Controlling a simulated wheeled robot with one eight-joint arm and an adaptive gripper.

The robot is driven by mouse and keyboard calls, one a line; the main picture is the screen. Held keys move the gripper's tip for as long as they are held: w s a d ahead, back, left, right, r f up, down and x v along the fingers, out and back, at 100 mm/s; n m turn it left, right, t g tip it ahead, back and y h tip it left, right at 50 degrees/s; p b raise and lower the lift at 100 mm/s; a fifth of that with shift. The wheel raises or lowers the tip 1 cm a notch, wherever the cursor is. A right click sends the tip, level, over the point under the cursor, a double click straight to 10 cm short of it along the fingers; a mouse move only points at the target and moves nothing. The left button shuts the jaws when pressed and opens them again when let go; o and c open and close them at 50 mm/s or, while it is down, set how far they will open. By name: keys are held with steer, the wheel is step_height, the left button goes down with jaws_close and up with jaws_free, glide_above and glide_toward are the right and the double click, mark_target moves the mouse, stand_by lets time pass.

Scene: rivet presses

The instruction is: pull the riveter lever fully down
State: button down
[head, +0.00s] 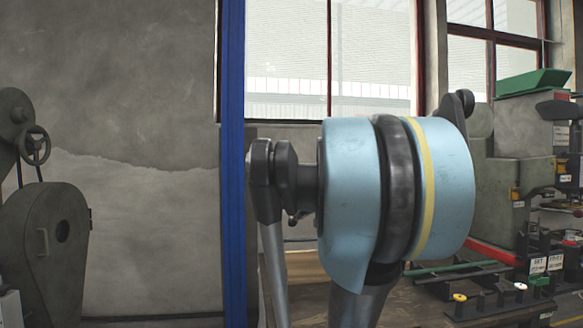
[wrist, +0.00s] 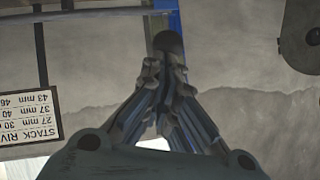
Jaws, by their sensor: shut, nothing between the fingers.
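In the wrist view, which is upside down, my gripper (wrist: 166,68) reaches up the middle with its fingers drawn together at the tips. A dark rounded end (wrist: 169,42), which looks like the lever's knob, shows right at the fingertips. I cannot tell whether the fingertips touch it or stop just short. Nothing is held between the fingers. The rest of the lever is not clear behind the fingers. In the head view, my own arm blocks the middle, and neither my gripper nor the lever can be made out.
A blue post (head: 233,150) stands left of centre in the head view. A grey machine with a handwheel (head: 34,146) is at the left. An inverted stack-rivet sign (wrist: 28,117) shows in the wrist view.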

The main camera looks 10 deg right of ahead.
steer(key=shift+s+f, duration=0.1)
steer(key=shift+f, duration=0.4)
steer(key=shift+r, duration=0.15)
steer(key=w+r+v, duration=0.1)
steer(key=v, duration=1.1)
steer(key=shift+s+d+r, duration=0.25)
steer(key=shift+s+d, duration=0.15)
steer(key=shift+d, duration=0.05)
stand_by(1.0)
